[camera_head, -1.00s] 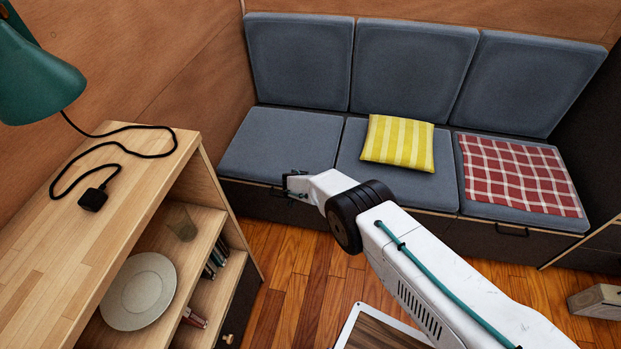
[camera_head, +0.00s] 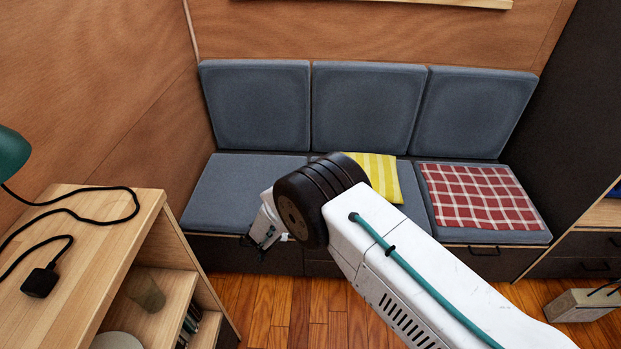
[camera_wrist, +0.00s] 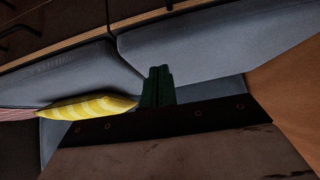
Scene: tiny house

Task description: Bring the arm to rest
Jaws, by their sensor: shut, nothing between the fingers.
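My white arm reaches in from the lower right in the head view. Its black wrist joint is in the middle of the picture. My gripper (camera_head: 262,243) hangs at the left of that joint, in front of the sofa's (camera_head: 233,196) lower front. In the wrist view the fingers of my gripper (camera_wrist: 157,87) show dark green, close together and empty. The sofa fills much of the wrist view behind them. I cannot tell the exact gap between gripper and sofa.
A yellow striped cushion (camera_head: 385,172) and a red checked cloth (camera_head: 478,195) lie on the sofa. A wooden shelf unit (camera_head: 95,235) with a black cable and plug (camera_head: 40,281) stands at the left. A grey block (camera_head: 585,305) lies on the floor at the right. Wooden floor is free between.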

